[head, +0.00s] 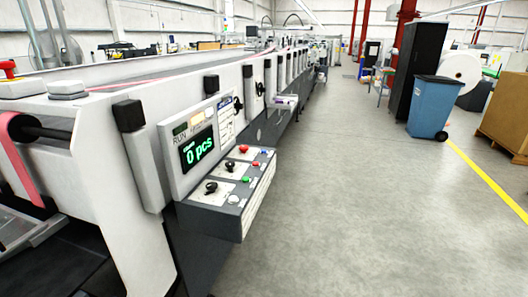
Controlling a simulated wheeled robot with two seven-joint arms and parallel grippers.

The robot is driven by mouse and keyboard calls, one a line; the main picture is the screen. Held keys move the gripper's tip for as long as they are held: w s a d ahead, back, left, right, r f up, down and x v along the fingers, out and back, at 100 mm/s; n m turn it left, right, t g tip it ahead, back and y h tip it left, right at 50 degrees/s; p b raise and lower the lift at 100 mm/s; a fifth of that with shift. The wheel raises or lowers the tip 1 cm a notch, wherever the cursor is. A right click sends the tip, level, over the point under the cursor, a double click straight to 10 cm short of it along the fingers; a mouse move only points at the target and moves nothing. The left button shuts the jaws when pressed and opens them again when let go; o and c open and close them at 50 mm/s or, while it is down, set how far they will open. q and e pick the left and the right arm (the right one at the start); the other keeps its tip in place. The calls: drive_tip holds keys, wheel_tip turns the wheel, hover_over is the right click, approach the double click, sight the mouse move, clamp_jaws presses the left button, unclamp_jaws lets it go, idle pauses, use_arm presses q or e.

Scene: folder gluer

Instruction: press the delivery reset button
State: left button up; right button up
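A grey control console (215,219) juts from the side of the long white folder gluer (140,160). Its upright display (196,148) reads "0 pcs" in green. The sloped panel carries a large red button (243,148), a small red button (264,152), a blue button (254,164), a green button (246,179) and a white button (233,199). Two black knobs, one at the rear (231,167) and one at the front (211,187), sit among them. The button labels are too small to read, so I cannot tell which one is delivery reset. Neither gripper is in view.
Another red button (9,68) sits on top of the machine at far left. A pink belt (28,155) runs over a roller. The grey floor right of the console is clear. A blue wheeled bin (435,107), a black cabinet (421,65) and a cardboard box (507,112) stand farther right.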

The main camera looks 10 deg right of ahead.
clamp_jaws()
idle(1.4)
